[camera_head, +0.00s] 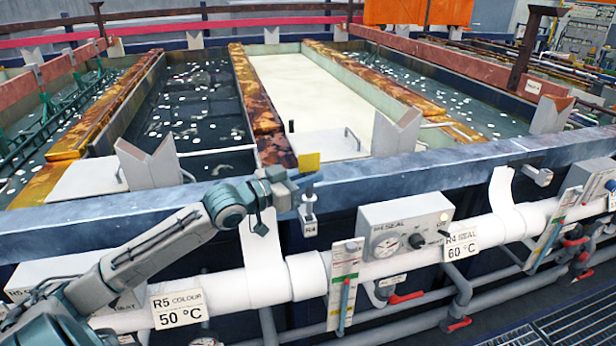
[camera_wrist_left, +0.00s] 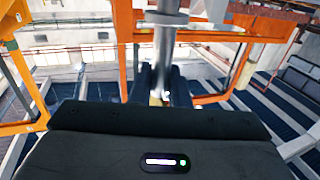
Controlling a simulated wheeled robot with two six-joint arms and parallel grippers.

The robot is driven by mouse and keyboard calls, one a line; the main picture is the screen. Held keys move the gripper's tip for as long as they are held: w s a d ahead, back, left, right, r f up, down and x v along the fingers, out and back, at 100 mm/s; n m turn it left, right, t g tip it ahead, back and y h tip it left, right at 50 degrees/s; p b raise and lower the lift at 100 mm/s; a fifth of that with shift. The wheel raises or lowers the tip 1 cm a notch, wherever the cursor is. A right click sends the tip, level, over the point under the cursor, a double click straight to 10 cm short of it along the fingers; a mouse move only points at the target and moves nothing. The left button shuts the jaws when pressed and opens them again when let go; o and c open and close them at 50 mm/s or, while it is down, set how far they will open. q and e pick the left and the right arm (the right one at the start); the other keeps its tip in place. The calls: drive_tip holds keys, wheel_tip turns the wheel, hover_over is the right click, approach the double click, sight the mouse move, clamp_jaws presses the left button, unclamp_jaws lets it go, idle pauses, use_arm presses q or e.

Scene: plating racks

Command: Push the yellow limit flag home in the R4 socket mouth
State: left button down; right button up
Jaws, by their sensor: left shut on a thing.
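The yellow limit flag (camera_head: 309,161) stands roughly upright in the head view, just above the R4 socket (camera_head: 308,203) on the blue tank rail. The socket carries a small R4 label. My left gripper (camera_head: 305,182) reaches in from the left and is shut on the flag, below its yellow plate. In the left wrist view the dark fingers (camera_wrist_left: 166,90) close around something pale, with a grey post above them. The fingers hide the flag's lower end, so I cannot tell how deep it sits in the socket mouth. My right gripper is not in view.
The blue rail (camera_head: 420,170) runs across behind the socket. Below it are a white pipe (camera_head: 390,262), the R4 SEAL gauge box (camera_head: 405,224) and a gauge strip (camera_head: 344,285). Open tanks with grey V-shaped supports (camera_head: 396,130) lie behind. A similar grey bracket (camera_head: 537,174) is further right.

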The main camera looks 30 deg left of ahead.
sight(306, 198)
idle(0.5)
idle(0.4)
use_arm(q)
drive_tip(key=shift+f+b, duration=0.5)
drive_tip(key=shift+f, duration=0.1)
drive_tip(key=shift+f+b, duration=1.85)
drive_tip(key=shift+f, duration=0.35)
drive_tip(key=c, duration=1.3)
unclamp_jaws()
